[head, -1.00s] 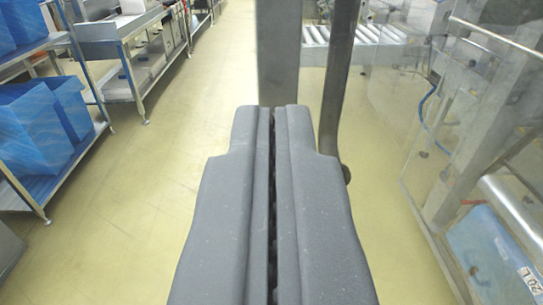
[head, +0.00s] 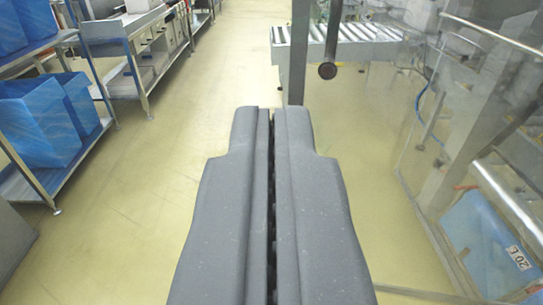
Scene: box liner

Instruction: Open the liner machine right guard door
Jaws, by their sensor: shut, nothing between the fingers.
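My gripper (head: 271,112) points forward in the middle of the head view, its two grey fingers together with only a thin dark seam between them. Nothing shows between them. Ahead of the tips a grey metal upright (head: 298,50) hangs down from the top of the view. Just right of it is a dark bar (head: 331,35) with a round lower end, which looks like a door handle. The tips are apart from the bar in the picture. A clear guard panel (head: 465,130) stands on the right. I cannot tell exactly where the right guard door's edges run.
A roller conveyor (head: 345,42) stands behind the upright. Blue bins (head: 35,125) sit on metal shelving at the left, with a steel bench (head: 130,45) beyond. A blue box (head: 488,240) shows behind the clear panel. The yellow floor (head: 150,190) at centre left is clear.

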